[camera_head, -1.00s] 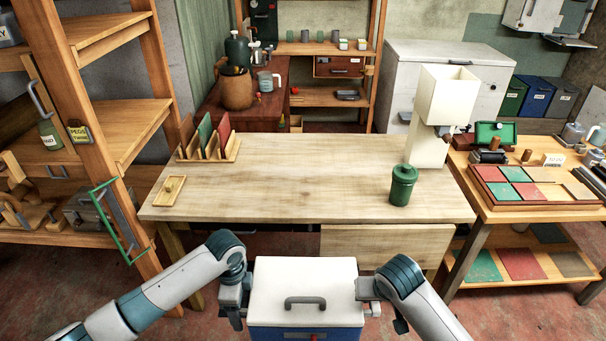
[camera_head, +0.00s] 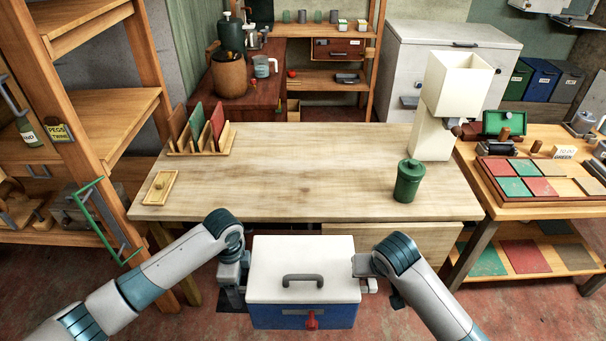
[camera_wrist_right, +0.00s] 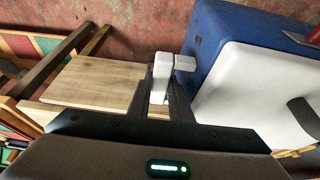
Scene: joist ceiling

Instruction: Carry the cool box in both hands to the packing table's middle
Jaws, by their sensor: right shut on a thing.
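The cool box (camera_head: 303,275) has a white lid with a grey handle, a blue body and a red tap or latch on its front. It hangs level between my arms, in front of the table's near edge. My left gripper (camera_head: 238,277) is at its left side and appears shut on it; the fingertips are mostly hidden. My right gripper (camera_head: 362,272) is shut on its right side; the box (camera_wrist_right: 230,60) fills the right of the wrist view, beside the fingers (camera_wrist_right: 171,66). The packing table (camera_head: 300,180) has a bare wooden middle.
On the table, a green lidded canister (camera_head: 408,182) stands at right, before a cream machine (camera_head: 446,105). A rack of boards (camera_head: 200,140) and a small wooden tray (camera_head: 160,188) are at left. A shelf (camera_head: 110,110) stands left, and a side table (camera_head: 530,195) right.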

